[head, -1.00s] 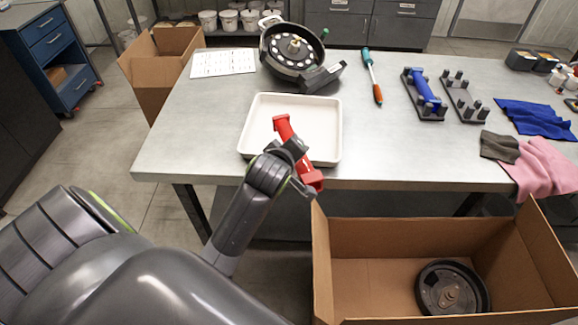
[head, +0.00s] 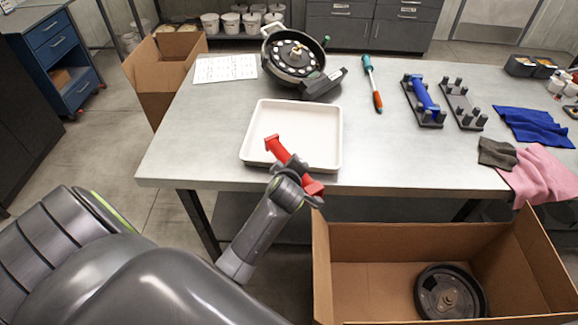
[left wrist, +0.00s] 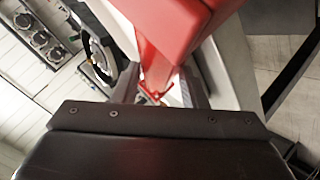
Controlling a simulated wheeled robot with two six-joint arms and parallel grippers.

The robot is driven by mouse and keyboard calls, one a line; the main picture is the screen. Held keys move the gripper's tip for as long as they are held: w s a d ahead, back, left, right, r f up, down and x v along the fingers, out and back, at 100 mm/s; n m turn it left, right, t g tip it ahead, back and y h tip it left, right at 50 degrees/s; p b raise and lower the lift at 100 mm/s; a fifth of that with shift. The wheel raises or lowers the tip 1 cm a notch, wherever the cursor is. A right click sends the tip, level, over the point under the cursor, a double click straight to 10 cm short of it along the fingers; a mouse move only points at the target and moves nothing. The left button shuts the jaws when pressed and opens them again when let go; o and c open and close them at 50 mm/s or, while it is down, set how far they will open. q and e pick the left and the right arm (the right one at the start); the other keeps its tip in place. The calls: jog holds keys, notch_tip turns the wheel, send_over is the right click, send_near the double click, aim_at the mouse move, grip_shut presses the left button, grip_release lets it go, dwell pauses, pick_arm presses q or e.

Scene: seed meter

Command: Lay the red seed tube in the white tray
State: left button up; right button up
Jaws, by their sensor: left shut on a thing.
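The red seed tube (head: 277,149) is held by my left gripper (head: 294,172), which is shut around its middle. The tube slants from upper left to lower right, its upper end over the white tray and its lower end past the tray's front edge. The white tray (head: 262,120) lies at the table's front left and its floor looks empty. In the left wrist view the red tube (left wrist: 170,30) fills the upper middle, close to the camera. My right gripper is not in view.
The round seed meter (head: 292,52) stands behind the tray, beside a printed sheet (head: 225,68). A screwdriver (head: 372,84) and dark racks, one with a blue tube (head: 424,93), lie to the right. A cardboard box (head: 400,240) stands below the table's front edge.

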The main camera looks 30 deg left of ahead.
pick_arm(q)
jog(key=shift+f, duration=0.2)
jog(key=o, duration=1.3)
jog(key=shift+r, duration=0.15)
